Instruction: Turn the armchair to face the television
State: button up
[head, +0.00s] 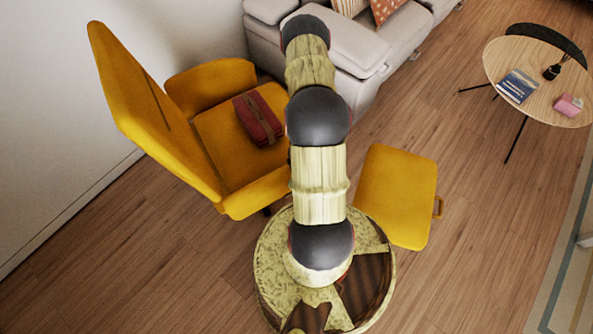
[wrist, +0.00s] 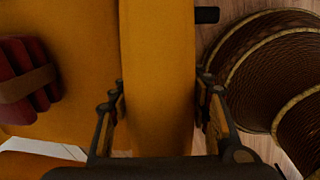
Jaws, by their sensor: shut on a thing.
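The mustard-yellow armchair (head: 150,125) stands at the left in the head view, its tall back toward the left wall and its seat open toward the right. A dark red bag (head: 258,118) with a brown strap lies on the seat; it also shows in the wrist view (wrist: 22,80). My gripper (wrist: 160,95) has one finger on each side of the chair's near armrest (wrist: 158,50) and is shut on it. In the head view my arm hides the gripper. No television is in view.
A yellow ottoman (head: 397,195) with a side handle stands right of my arm. A light sofa (head: 345,55) is close behind the chair's far side.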

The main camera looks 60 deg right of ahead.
jog(key=o, duration=1.7)
jog(key=r, duration=0.8)
jog(key=s+r, duration=0.1)
jog(key=r, duration=0.3)
jog(key=shift+s+a, duration=0.1)
jog(key=shift+a, duration=0.2)
